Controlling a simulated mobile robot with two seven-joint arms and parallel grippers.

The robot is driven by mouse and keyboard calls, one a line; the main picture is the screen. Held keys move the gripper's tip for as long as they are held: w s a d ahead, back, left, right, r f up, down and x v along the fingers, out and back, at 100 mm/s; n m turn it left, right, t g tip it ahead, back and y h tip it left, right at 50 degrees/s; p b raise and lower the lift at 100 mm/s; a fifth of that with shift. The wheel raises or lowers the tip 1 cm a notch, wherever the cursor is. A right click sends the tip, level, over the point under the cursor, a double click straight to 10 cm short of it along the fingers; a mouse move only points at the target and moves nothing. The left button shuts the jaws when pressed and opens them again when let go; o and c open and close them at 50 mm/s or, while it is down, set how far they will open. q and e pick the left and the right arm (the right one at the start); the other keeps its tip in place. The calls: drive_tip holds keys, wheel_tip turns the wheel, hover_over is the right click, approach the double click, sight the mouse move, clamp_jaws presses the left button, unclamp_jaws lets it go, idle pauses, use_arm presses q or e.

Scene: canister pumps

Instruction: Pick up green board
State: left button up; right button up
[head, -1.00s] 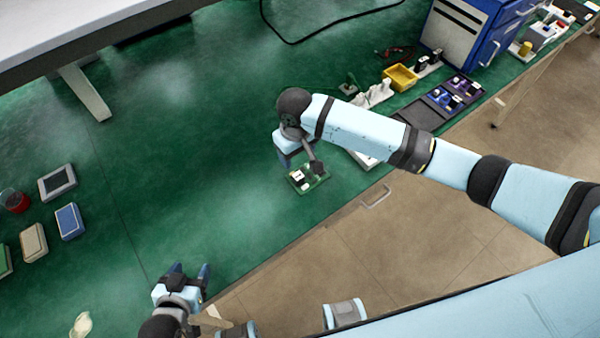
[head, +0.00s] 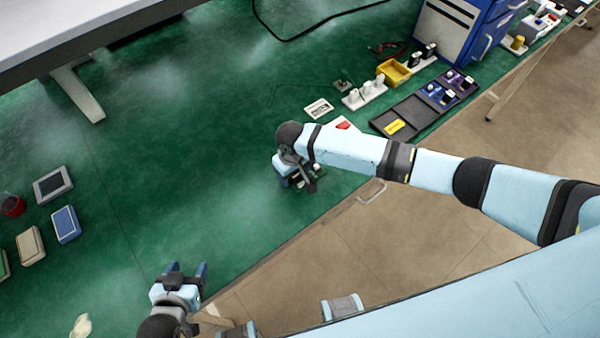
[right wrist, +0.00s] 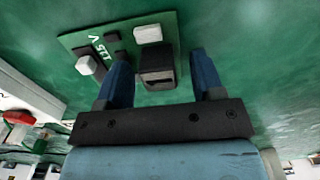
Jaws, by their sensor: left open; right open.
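The green board (right wrist: 120,30) carries a black block, white parts and printed marks. It lies on the green tabletop near the front edge. In the head view it is mostly hidden under my right gripper (head: 302,184). In the right wrist view my right gripper (right wrist: 160,62) is open, one blue finger over the board and the other just beyond its right edge. The black block shows between the fingers. I cannot tell whether the fingers touch the board. My left gripper (head: 187,270) is open and empty near the front edge at lower left.
Several small boxes, including a blue one (head: 66,224), lie at far left. The middle of the table is clear.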

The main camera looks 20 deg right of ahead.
drive_tip(key=c, duration=1.1)
